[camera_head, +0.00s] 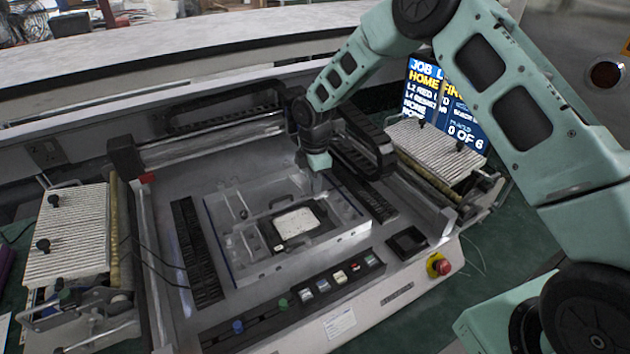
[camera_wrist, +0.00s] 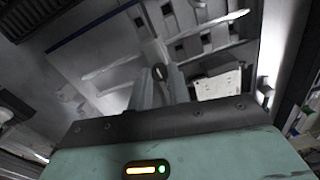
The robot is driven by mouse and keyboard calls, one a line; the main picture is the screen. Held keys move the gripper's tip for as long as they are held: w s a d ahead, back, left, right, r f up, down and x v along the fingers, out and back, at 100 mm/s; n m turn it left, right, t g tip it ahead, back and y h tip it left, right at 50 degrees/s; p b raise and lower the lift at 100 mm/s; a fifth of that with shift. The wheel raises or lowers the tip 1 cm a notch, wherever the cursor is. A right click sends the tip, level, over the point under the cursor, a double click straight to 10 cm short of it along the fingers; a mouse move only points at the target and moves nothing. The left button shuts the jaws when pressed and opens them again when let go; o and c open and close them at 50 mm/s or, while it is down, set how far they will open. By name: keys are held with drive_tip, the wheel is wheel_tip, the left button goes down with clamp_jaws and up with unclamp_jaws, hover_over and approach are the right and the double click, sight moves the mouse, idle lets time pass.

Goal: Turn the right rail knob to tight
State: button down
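The grey fixture (camera_head: 232,262) lies in the middle of the machine bed, with a white plate (camera_head: 296,222) in its pocket. A small knob (camera_head: 243,213) stands on its left rail. My gripper (camera_head: 317,186) points down over the right rail and hides that spot in the head view. In the wrist view, a small dark oval knob (camera_wrist: 159,73) shows between the tips of my two grey fingers (camera_wrist: 159,80). The fingers look open, with a narrow gap on each side of it. I cannot tell whether the knob is tight or loose.
A panel of coloured buttons (camera_head: 324,287) runs along the front, with a red emergency stop (camera_head: 440,266) at its right. Ribbed trays stand at left (camera_head: 70,232) and right (camera_head: 436,150). A screen (camera_head: 440,100) stands behind. A dark cable chain (camera_head: 362,148) is close right of my gripper.

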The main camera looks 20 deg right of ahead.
drive_tip(key=shift+m+b, duration=0.3)
drive_tip(key=shift+m, duration=0.1)
drive_tip(key=shift+f+m+b, duration=0.1)
drive_tip(key=shift+m+b, duration=0.55)
drive_tip(key=shift+m, duration=0.35)
drive_tip(key=m+b, duration=0.1)
drive_tip(key=m, duration=0.2)
drive_tip(key=shift+m+b, duration=0.3)
drive_tip(key=shift+b, duration=0.05)
drive_tip(key=m+b, duration=0.1)
drive_tip(key=m, duration=0.2)
drive_tip(key=shift+m, duration=0.3)
drive_tip(key=m+b, duration=0.1)
drive_tip(key=m, duration=0.2)
drive_tip(key=shift+m, duration=0.3)
drive_tip(key=m+b, duration=0.1)
drive_tip(key=m, duration=0.4)
drive_tip(key=shift+d, duration=0.1)
drive_tip(key=shift+m+t, duration=0.3)
drive_tip(key=shift+m, duration=2.2)
